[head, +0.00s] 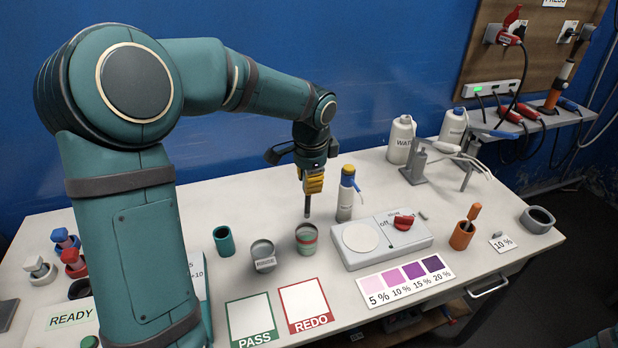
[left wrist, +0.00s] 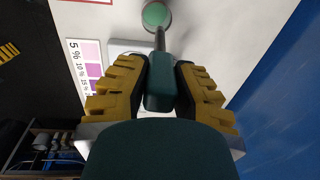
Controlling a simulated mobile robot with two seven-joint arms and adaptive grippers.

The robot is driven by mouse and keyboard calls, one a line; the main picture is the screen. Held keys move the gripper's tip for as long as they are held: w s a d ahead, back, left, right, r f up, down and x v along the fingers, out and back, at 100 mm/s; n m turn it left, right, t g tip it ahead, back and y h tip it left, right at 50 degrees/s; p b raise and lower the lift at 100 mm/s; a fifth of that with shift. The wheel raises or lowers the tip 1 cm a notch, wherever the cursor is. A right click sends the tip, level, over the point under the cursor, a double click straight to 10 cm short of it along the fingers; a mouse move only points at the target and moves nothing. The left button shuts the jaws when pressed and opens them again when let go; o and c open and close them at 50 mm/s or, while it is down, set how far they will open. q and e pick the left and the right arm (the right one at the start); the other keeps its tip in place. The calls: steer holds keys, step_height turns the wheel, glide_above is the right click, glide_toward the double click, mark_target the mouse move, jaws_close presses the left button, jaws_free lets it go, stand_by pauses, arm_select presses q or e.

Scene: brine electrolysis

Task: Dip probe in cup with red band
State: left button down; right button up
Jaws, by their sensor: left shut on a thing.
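My left gripper (head: 313,182) is shut on the probe, whose dark rod (head: 308,205) points straight down. In the left wrist view the probe's dark green body (left wrist: 160,88) sits between the yellow fingers of the left gripper (left wrist: 162,75). The cup with the red band (head: 307,243) stands on the table just below the rod. The rod's tip appears slightly above the cup's rim in the head view. In the left wrist view the rod points at a round green-centred cup (left wrist: 156,14). My right gripper is not in view.
A grey labelled cup (head: 264,259) and a green cup (head: 224,241) stand left of the banded cup. A bottle with a blue part (head: 346,197) and a white device with a red knob (head: 365,258) stand to the right. PASS (head: 250,312) and REDO (head: 304,299) squares lie in front.

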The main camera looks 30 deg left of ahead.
arm_select(q)
steer(key=shift+a+f+b, duration=0.1)
steer(key=shift+f+b, duration=0.2)
steer(key=shift+f, duration=0.2)
steer(key=b, duration=0.3)
glide_above(308, 215)
steer(key=f, duration=0.4)
steer(key=shift+s+d, duration=0.25)
steer(key=shift+w+a+f+b, duration=0.1)
steer(key=shift+f+b, duration=1.6)
steer(key=shift+f, duration=0.7)
steer(key=shift+f+b, duration=0.7)
steer(key=shift+f, duration=0.5)
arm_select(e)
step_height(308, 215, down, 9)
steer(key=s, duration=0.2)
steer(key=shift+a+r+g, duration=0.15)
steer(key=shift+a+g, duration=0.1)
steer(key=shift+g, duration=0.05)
arm_select(q)
steer(key=shift+r, duration=0.1)
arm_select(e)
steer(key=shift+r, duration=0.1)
